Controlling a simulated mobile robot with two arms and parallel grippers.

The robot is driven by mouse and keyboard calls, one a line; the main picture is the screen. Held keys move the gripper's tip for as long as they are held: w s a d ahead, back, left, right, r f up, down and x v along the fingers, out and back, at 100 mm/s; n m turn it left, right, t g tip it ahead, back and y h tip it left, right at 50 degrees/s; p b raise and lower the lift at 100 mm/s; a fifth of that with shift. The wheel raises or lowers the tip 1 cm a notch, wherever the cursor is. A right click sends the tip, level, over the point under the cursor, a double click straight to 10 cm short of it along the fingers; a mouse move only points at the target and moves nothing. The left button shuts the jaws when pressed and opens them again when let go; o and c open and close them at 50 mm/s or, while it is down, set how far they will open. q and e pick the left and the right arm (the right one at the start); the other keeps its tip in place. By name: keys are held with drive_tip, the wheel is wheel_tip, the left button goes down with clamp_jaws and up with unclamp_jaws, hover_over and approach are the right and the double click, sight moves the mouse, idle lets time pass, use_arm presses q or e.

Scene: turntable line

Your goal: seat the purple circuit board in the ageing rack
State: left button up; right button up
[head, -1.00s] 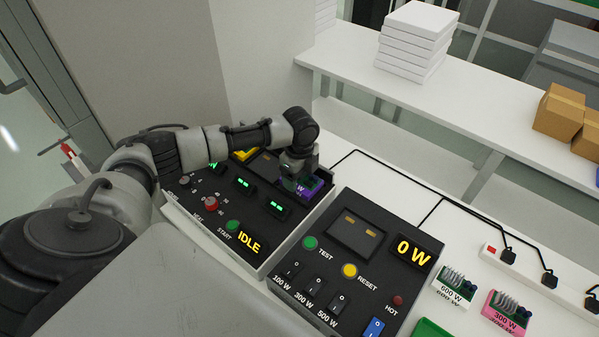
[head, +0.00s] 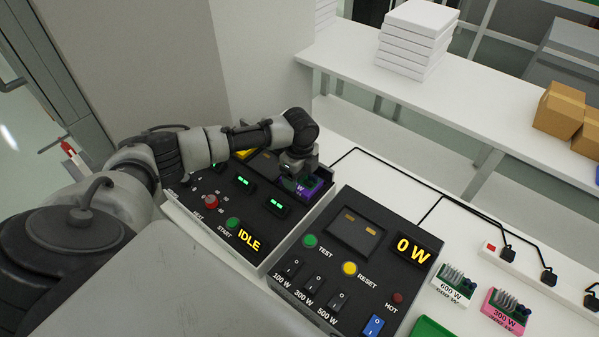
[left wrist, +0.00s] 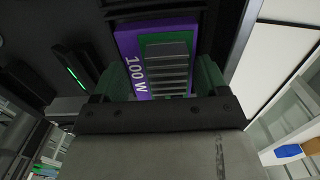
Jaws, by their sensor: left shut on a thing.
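The purple circuit board (head: 311,191) is at the right back bay of the black ageing rack (head: 262,258), whose display reads IDLE. In the left wrist view the purple board (left wrist: 128,45) shows a "100 W" label and a grey finned heat sink. My left gripper (head: 298,178) is shut on it from above; its green fingers stand on both sides of the heat sink in the left wrist view. The gripper hides part of the board, and I cannot tell whether it is fully down in its bay. My right gripper is not in view.
The black test unit (head: 335,275), reading 0 W, stands right of the rack. A white 600 W board (head: 453,289) and a pink 300 W board (head: 505,312) lie further right, near a power strip (head: 540,276). A green tray edge (head: 430,328) shows at the bottom.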

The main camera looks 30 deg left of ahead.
use_arm(q)
drive_tip(key=shift+f, duration=0.2)
idle(0.7)
drive_tip(key=o, duration=1.1)
drive_tip(key=shift+c, duration=0.2)
